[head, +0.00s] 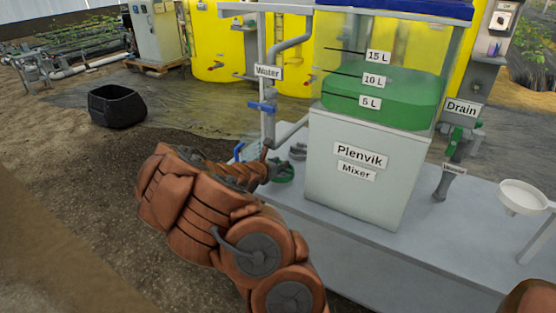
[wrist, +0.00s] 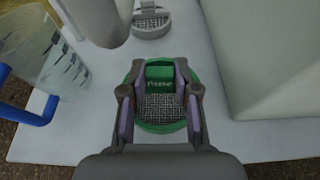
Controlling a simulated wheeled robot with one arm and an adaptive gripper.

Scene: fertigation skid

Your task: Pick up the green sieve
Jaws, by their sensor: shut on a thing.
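The green sieve (wrist: 158,127) is a round green ring with a grey mesh and a green block-like grip (wrist: 160,76) with lettering on it. It is at the white bench's left end, beside the mixer. In the wrist view, my gripper (wrist: 158,92) has a finger on each side of the green grip and is shut on it. The sieve looks close to the bench top; I cannot tell whether it touches it. In the head view, the sieve (head: 283,173) shows just past the end of my arm, and my fingers are mostly hidden.
A grey sieve (wrist: 151,24) lies behind the green one. A clear jug with a blue handle (wrist: 62,62) stands at the left. The Plenvik mixer (head: 357,180) is close on the right. The water pipe with a blue valve (head: 263,107) rises behind. A white funnel (head: 522,196) is far right.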

